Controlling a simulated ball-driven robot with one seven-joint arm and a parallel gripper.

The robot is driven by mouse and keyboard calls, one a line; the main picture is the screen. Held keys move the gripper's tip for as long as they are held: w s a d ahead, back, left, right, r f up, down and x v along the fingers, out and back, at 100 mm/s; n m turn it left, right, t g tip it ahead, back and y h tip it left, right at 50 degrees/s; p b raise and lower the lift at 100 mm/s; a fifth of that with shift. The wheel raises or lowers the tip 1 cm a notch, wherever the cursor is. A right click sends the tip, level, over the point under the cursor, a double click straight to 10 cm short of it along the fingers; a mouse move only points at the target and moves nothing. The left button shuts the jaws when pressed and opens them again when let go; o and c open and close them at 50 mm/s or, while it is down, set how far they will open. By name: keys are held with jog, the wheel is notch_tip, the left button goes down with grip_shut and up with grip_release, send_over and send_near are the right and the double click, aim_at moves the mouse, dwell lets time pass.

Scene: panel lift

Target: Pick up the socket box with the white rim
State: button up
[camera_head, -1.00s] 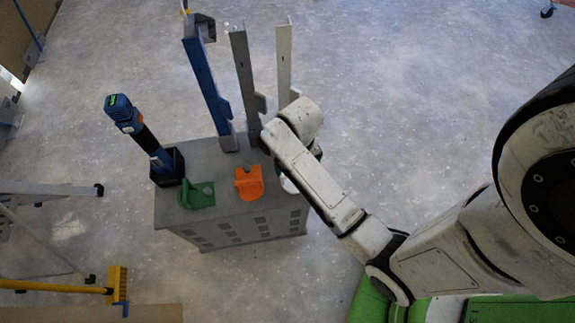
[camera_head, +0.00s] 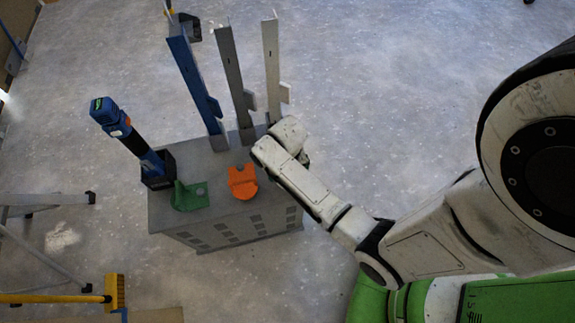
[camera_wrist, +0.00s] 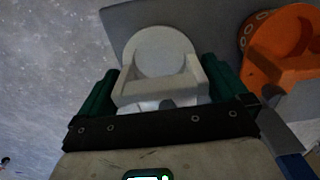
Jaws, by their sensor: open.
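A white piece (camera_wrist: 160,52) with a round base and a raised squared bracket lies on the grey cabinet top (camera_wrist: 118,18) in the wrist view. I cannot tell for sure that it is the socket box with the white rim. My gripper (camera_wrist: 158,84) is open. Its dark green fingers stand on the left and right of the white piece, with no clear grip on it. In the head view my arm hides the gripper and the white piece.
The grey cabinet (camera_head: 222,217) also bears an orange piece (camera_head: 242,182), close right of my gripper in the wrist view (camera_wrist: 280,45), a green piece (camera_head: 190,196), a blue tool (camera_head: 125,130) in a dark holder, and blue (camera_head: 195,85), grey (camera_head: 235,80) and white (camera_head: 271,70) upright posts.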

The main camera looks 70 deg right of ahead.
jog(key=shift+f, duration=0.35)
jog(key=shift+c, duration=0.2)
jog(key=c, duration=1.2)
jog(key=shift+o, duration=0.2)
jog(key=shift+r, duration=0.1)
